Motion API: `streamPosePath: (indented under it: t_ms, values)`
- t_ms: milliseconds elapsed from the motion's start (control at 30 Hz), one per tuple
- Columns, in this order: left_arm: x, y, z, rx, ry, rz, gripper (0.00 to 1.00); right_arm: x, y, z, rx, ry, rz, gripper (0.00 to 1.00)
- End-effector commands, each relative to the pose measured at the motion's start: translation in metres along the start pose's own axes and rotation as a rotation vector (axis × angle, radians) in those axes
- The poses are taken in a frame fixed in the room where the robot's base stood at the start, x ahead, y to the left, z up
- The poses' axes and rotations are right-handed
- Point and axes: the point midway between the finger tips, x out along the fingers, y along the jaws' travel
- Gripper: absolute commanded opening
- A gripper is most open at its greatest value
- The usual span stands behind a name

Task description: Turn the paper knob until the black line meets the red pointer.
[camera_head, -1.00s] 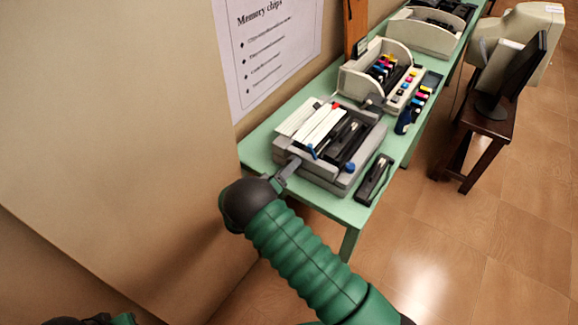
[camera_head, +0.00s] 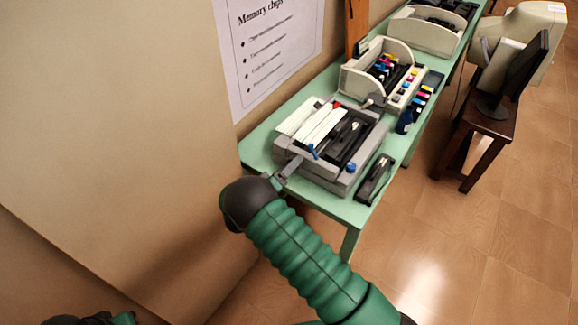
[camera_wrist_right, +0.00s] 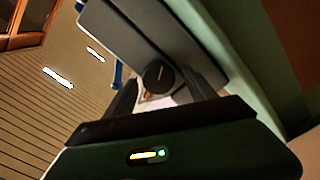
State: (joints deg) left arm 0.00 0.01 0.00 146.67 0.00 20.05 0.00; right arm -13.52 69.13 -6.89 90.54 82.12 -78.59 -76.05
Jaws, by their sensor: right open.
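The grey printer (camera_head: 328,180) with an open top sits at the near end of the green table. My right gripper (camera_head: 292,164) is at its left end. In the right wrist view, a dark round knob (camera_wrist_right: 158,75) on the printer's side lies between the two open fingers of the right gripper (camera_wrist_right: 162,84). A pale patch with a small reddish mark shows beside the knob. I cannot make out the black line or tell whether the reddish mark is the pointer. In the head view the knob is hidden. My left gripper cannot be made out.
The green table (camera_head: 257,150) runs away along the wall. A black stapler-like object (camera_head: 375,179) lies right of the printer. A beige printer (camera_head: 351,84) with coloured cartridges stands behind. A large beige panel (camera_head: 110,120) fills the left. Open floor lies to the right.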

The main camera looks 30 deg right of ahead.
Motion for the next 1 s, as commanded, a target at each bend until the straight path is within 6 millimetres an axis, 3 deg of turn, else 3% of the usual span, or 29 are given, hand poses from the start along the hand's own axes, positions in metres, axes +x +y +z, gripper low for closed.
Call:
streamPosePath:
  t_ms: [167,267,700,833,1000]
  values:
    - [0.001,0.0,0.0,0.0,0.0,0.0,0.0,-0.007,-0.001,0.0,-0.001,0.0,-0.002,0.65]
    - [0.002,0.0,0.001,0.0,0.0,0.0,0.0,-0.026,-0.002,0.0,-0.001,0.001,-0.004,0.65]
    - [0.01,0.0,0.002,0.0,0.0,0.0,0.0,-0.146,-0.003,0.0,-0.001,0.001,-0.003,0.65]
    - [0.011,0.0,0.003,0.0,0.0,0.0,0.0,-0.163,-0.003,0.0,-0.001,0.0,-0.001,0.65]
    - [0.011,0.0,0.003,0.0,0.0,0.0,0.0,-0.168,-0.002,0.0,-0.001,-0.001,0.0,0.65]
